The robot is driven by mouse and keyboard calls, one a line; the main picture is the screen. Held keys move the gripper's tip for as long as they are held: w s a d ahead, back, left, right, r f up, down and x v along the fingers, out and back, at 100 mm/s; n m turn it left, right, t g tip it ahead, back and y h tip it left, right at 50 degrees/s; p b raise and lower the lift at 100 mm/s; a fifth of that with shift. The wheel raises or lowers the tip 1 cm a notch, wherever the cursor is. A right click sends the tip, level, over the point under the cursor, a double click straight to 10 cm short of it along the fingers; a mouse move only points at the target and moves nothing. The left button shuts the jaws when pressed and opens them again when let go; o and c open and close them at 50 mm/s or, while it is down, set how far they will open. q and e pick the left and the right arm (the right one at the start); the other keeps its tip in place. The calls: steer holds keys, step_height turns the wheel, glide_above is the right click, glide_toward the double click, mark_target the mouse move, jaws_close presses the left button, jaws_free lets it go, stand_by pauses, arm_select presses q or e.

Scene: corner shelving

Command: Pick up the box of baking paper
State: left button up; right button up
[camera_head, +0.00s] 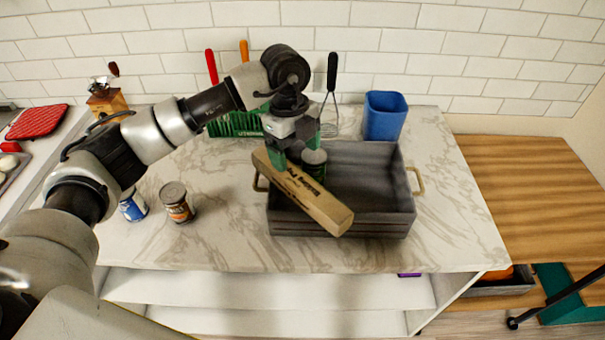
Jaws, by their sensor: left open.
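The box of baking paper (318,208) is a long brown cardboard box with dark lettering. It lies slanted across the left side of a dark grey wooden tray (345,228), its near end over the tray's front wall. My left gripper (299,165) points down over the box's far part, its green-tipped fingers open. One finger overlaps the box in the picture; I cannot tell whether it touches. My right gripper is out of view.
A blue cup (384,116) stands behind the tray. A green utensil rack (235,124) is behind my arm. Two cans, one orange-labelled (177,203) and one blue-labelled (133,206), stand on the left of the marble counter (235,235). The counter's front is clear.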

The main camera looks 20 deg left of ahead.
mark_target(298, 179)
arm_select(q)
steer(key=f, duration=0.1)
steer(key=s+f, duration=0.1)
steer(key=f, duration=0.1)
steer(key=shift+s+d+p, duration=0.3)
steer(key=shift+s+p, duration=0.05)
steer(key=shift+w+f, duration=0.15)
steer(key=shift+f, duration=0.1)
steer(key=f+p, duration=0.2)
steer(key=f, duration=0.2)
steer(key=shift+s+d+f+p, duration=0.2)
steer(key=shift+s+d+p, duration=0.1)
steer(key=shift+p, duration=0.1)
steer(key=shift+f, duration=0.25)
steer(key=shift+w+f, duration=0.15)
steer(key=shift+c, duration=0.5)
steer(key=c, duration=0.9)
steer(key=shift+c, duration=1.1)
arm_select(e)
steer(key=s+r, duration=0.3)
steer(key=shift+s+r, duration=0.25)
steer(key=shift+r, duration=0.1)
